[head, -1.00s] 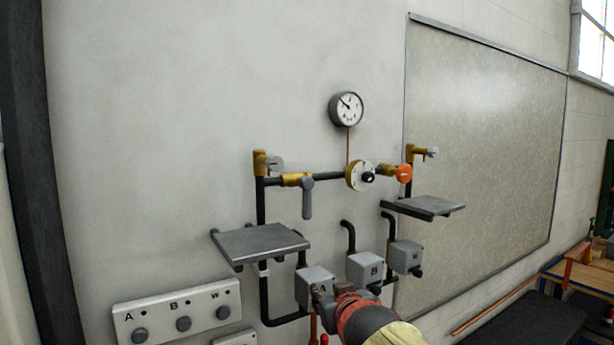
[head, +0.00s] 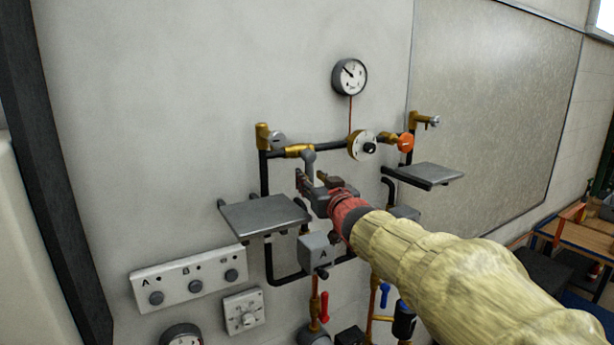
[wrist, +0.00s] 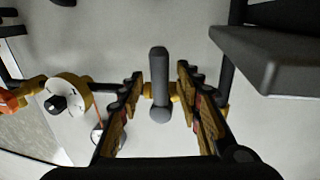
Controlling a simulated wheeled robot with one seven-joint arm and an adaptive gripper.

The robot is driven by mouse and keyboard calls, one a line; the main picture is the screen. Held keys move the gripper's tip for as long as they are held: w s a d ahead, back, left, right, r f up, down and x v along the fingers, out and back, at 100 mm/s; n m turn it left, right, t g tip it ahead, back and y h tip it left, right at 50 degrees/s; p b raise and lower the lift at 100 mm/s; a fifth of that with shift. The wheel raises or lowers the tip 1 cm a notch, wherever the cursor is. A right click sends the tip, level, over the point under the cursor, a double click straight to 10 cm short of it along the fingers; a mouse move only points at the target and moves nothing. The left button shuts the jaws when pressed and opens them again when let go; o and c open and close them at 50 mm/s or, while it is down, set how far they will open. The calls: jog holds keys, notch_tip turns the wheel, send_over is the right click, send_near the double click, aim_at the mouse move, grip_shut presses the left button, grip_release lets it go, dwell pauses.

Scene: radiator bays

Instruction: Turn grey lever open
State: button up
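The grey lever (head: 309,161) hangs down from a brass valve (head: 299,150) on the black horizontal pipe. Its lower part is hidden behind my gripper in the head view. In the wrist view the grey lever (wrist: 159,82) stands between my two fingers, with a gap on each side. My gripper (wrist: 158,95) is open around the lever and does not visibly touch it. In the head view my gripper (head: 311,180) is just below the valve, in front of the wall.
A grey shelf (head: 262,214) is close to the left of my gripper, another shelf (head: 430,174) to the right. A white dial (head: 362,145), an orange knob (head: 406,142) and a gauge (head: 349,76) are nearby.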

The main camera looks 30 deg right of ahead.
jog(key=shift+w+d, duration=0.2)
jog(key=shift+w, duration=0.9)
jog(key=shift+c, duration=0.9)
grip_shut()
